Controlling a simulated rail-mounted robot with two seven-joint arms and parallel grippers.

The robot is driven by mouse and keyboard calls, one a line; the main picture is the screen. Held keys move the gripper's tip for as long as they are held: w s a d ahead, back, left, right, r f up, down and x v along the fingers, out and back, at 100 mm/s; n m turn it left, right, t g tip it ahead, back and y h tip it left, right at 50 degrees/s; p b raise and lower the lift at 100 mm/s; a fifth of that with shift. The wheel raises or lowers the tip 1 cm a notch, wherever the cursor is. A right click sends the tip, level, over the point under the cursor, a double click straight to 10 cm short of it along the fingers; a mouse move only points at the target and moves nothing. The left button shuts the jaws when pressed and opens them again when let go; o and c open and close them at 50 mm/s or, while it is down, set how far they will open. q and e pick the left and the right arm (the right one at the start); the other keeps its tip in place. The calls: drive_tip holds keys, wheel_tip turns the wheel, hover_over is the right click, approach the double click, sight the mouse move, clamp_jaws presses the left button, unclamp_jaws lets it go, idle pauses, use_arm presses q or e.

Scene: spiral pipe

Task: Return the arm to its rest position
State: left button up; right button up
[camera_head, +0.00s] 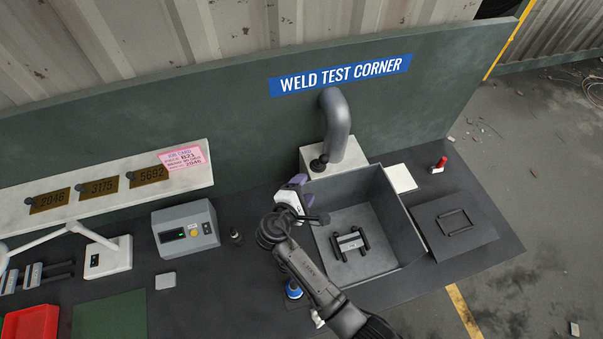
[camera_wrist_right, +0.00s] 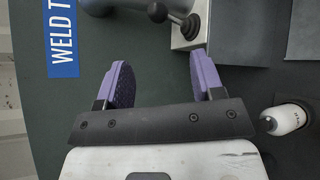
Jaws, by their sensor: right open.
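My right gripper (camera_head: 297,187) is over the bench, just left of the grey open bin and near the white box under the curved pipe. In the right wrist view its two purple-padded fingers (camera_wrist_right: 160,85) are apart with nothing between them. A black ball-topped lever (camera_wrist_right: 175,17) on the box shows beyond the fingers there. My right arm comes in from the bottom of the head view and hides part of the bench and the bin's left side. My left gripper is not in view.
The open bin (camera_head: 403,225) holds a small dark-handled piece (camera_head: 349,243). A grey pipe (camera_head: 336,125) rises from the white box (camera_head: 350,156). A grey meter box (camera_head: 186,228), blue-capped bottle (camera_head: 293,290), red-topped item (camera_head: 439,164) and shelf (camera_head: 110,208) are around. Bench between meter and arm is mostly clear.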

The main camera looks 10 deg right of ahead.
idle(0.3)
drive_tip(key=s+d+r+m+g+y, duration=0.3)
drive_tip(key=s+r+m+y, duration=0.4)
drive_tip(key=s+m+y, duration=0.5)
drive_tip(key=s+d+f+g+h, duration=0.1)
drive_tip(key=s+d+f, duration=0.3)
drive_tip(key=s, duration=0.7)
drive_tip(key=s+d+f+m+g+h, duration=0.1)
drive_tip(key=s+d+f+g, duration=0.2)
drive_tip(key=s, duration=0.8)
wheel_tip(320, 180, down, 4)
drive_tip(key=shift+s+d+r+g, duration=0.1)
drive_tip(key=shift+s+d+g, duration=0.25)
drive_tip(key=shift+d, duration=0.75)
